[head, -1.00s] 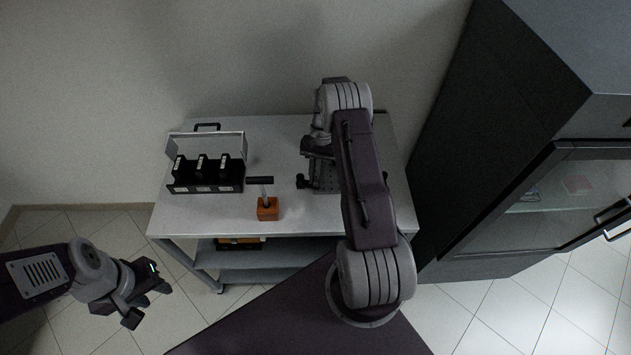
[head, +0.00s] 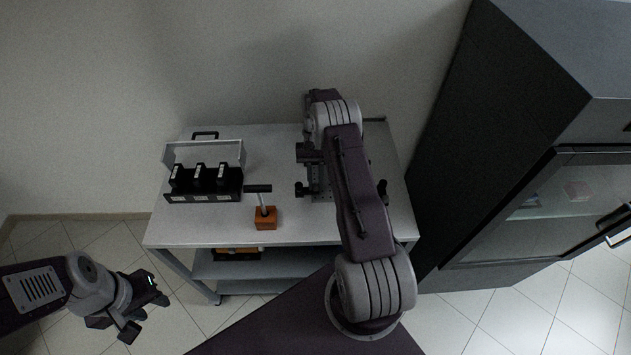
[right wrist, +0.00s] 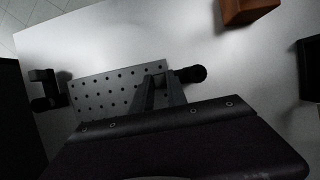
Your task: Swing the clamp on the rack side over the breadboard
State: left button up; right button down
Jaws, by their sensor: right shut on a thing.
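The perforated breadboard (head: 318,185) lies on the table, partly under my right arm; its holes show in the right wrist view (right wrist: 100,92). The rack-side clamp (head: 301,189) has a black knob at the board's left edge; in the right wrist view the knob (right wrist: 192,74) is at the board's right edge. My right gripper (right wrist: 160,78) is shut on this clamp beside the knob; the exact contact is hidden. My left gripper (head: 147,315) is open and empty, off the table's front left.
A black rack (head: 203,198) with several dark modules stands at the table's left. A dark cabinet (head: 500,180) stands close at the right. The table's front left is clear.

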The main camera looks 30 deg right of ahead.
jog(key=c, duration=1.3)
grip_release()
jog(key=v, duration=0.9)
jog(key=shift+b, duration=0.35)
